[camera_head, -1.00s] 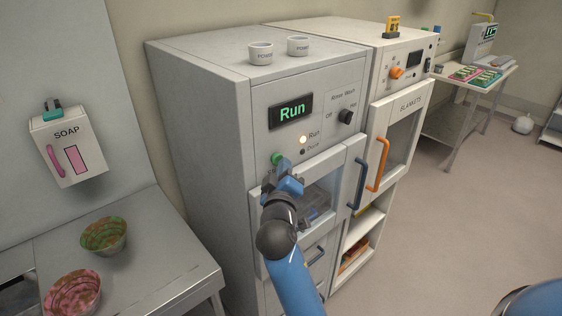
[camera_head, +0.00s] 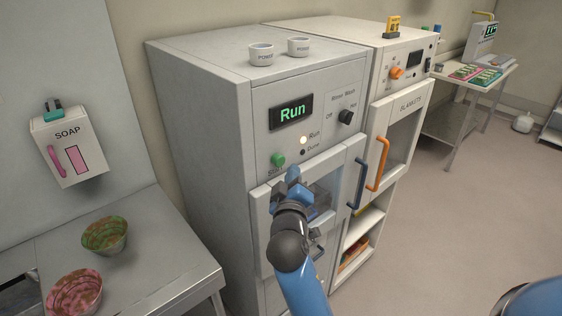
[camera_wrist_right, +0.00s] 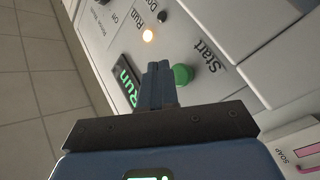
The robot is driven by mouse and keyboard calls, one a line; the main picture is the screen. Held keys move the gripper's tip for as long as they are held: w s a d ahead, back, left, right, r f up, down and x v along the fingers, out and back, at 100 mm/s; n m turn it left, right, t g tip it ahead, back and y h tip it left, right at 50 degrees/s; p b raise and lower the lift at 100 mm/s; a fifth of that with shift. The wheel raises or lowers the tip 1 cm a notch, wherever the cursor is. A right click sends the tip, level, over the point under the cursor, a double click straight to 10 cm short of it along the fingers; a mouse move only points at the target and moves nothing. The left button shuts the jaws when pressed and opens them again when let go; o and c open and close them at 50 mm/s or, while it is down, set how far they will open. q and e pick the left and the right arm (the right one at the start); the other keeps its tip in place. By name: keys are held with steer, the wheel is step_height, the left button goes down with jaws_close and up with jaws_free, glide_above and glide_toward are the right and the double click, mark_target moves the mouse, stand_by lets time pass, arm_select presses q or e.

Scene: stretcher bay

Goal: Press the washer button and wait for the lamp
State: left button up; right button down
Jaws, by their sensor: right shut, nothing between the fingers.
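The washer (camera_head: 200,120) is a grey cabinet with a lit green "Run" display (camera_head: 291,112). Its green Start button (camera_head: 278,159) shows whole and uncovered. The Run lamp (camera_head: 303,140) glows warm white; the Done lamp (camera_head: 302,152) below it is dark. My right gripper (camera_head: 292,174) is shut and empty, just below and right of the button, in front of the washer door. In the right wrist view the shut fingers (camera_wrist_right: 158,78) appear beside the button (camera_wrist_right: 183,74), and the Run lamp (camera_wrist_right: 148,35) is lit. My left gripper is out of view.
Two white cups (camera_head: 261,54) stand on the washer. A blankets cabinet (camera_head: 404,110) with an orange handle adjoins it on the right. A soap dispenser (camera_head: 68,148) hangs above a metal counter (camera_head: 160,250) holding two patterned bowls (camera_head: 104,236). Open floor lies to the right.

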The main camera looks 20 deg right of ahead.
steer(key=shift+s+d+p, duration=0.1)
steer(key=shift+s+d, duration=0.15)
steer(key=shift+s, duration=0.35)
steer(key=shift+s+d+p, duration=0.1)
steer(key=shift+s+d, duration=0.15)
steer(key=shift+s, duration=0.35)
steer(key=shift+s+d+p, duration=0.1)
steer(key=shift+s+d, duration=0.15)
steer(key=shift+s, duration=0.35)
steer(key=a+r+t+y, duration=0.3)
steer(key=a+y, duration=0.1)
steer(key=a, duration=0.1)
steer(key=s+a+f+n+t+y, duration=0.1)
steer(key=s+a+f+y, duration=0.2)
steer(key=s+f+y, duration=0.25)
steer(key=s+d+f+m+g+h, duration=0.1)
steer(key=s+d+f+m, duration=0.2)
steer(key=s+f, duration=0.6)
steer(key=s+d+f+m+g+h+b, duration=0.1)
steer(key=s+d+f+m+g, duration=0.1)
steer(key=s+f, duration=0.7)
steer(key=s+d+m, duration=0.1)
steer(key=s, duration=0.3)
steer(key=shift+d+f+g, duration=0.15)
steer(key=shift+f+g, duration=0.15)
steer(key=shift+f, duration=0.05)
stand_by(2.6)
